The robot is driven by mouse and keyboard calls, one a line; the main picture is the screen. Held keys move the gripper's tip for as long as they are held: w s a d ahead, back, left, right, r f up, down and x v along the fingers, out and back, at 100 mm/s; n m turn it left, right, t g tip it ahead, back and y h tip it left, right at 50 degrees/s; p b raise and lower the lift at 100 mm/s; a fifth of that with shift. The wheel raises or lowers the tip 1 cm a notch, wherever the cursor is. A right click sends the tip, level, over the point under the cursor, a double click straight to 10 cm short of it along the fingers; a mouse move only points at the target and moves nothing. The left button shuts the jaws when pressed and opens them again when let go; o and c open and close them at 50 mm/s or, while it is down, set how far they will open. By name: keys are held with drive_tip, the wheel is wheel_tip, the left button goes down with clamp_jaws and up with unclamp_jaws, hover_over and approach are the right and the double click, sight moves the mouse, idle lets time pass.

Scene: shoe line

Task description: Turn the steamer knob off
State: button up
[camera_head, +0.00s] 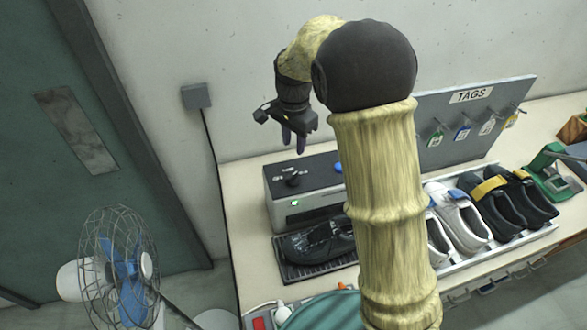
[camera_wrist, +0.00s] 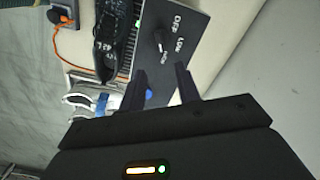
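The steamer (camera_head: 310,213) is a dark-topped grey box on the bench, with a black knob (camera_head: 292,178) on its top. A small green light (camera_head: 294,202) glows on its front. In the wrist view the knob (camera_wrist: 160,42) sits beside white OFF and LOW labels; another small label by it is hard to read. The knob's pointer seems turned away from OFF, but I cannot tell its exact setting. My gripper (camera_head: 294,142) hangs above the steamer, fingers down, apart from the knob. Its fingers (camera_wrist: 163,80) are spread with nothing between them.
A blue button (camera_head: 338,167) is on the steamer's top. A black shoe (camera_head: 318,241) lies on a rack in front. More shoes (camera_head: 463,214) stand in a tray to the right. A tags board (camera_head: 460,115) is behind. A fan (camera_head: 122,268) stands at left.

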sight(294, 174)
wheel_tip(294, 174, down, 12)
drive_tip(key=p, duration=0.2)
drive_tip(key=shift+r+p, duration=0.1)
drive_tip(key=shift+p, duration=0.25)
clamp_jaws()
